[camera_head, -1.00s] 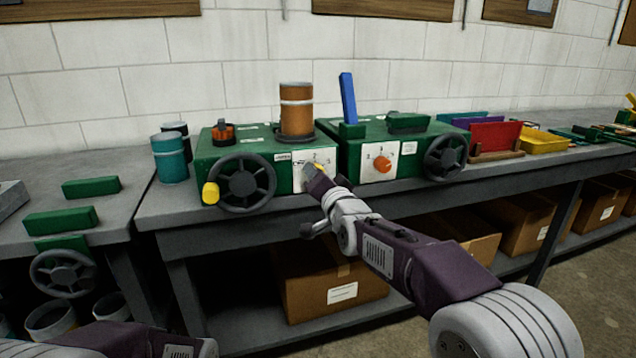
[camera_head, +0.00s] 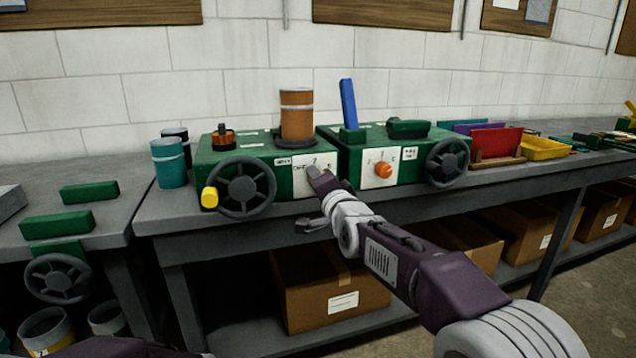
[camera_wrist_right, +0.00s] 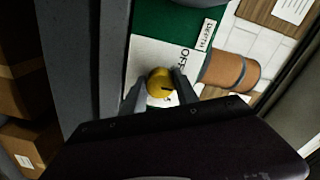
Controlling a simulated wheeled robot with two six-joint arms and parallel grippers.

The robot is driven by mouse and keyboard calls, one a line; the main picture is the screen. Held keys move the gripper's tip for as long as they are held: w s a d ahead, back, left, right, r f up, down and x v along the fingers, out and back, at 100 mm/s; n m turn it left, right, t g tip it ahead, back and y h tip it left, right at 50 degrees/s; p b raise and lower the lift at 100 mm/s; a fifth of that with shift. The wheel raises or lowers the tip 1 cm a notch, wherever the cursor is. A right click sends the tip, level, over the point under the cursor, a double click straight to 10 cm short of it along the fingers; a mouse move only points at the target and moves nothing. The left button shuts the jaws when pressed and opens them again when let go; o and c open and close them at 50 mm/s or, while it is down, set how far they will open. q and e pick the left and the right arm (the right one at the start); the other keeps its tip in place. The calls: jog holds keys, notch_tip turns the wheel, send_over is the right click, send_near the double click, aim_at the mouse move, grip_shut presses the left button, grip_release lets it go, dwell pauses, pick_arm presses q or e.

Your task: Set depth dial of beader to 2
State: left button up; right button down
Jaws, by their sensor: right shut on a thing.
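A green bench machine (camera_head: 235,154) with a black handwheel and a white dial panel (camera_head: 300,180) stands on the workbench; I take it as the beader. My right gripper (camera_head: 321,178) is at this panel and hides its dial in the head view. In the right wrist view the yellow dial (camera_wrist_right: 158,79) sits between the fingers of my right gripper (camera_wrist_right: 159,90), which is shut on it. The panel beside it reads "OFF", and a small label (camera_wrist_right: 206,34) seems to read "DEPTH". The dial's setting is unclear. My left gripper is out of view.
A second green machine (camera_head: 345,160) with an orange dial (camera_head: 383,170) stands close on the right. An orange-brown cylinder (camera_head: 297,115) stands on top of the left machine. A teal can (camera_head: 168,163) is to its left. Colored bins (camera_head: 495,142) sit farther right.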

jog(key=c, duration=0.9)
grip_release()
jog(key=v, duration=0.9)
jog(key=shift+p, duration=0.3)
jog(key=shift+d, duration=0.1)
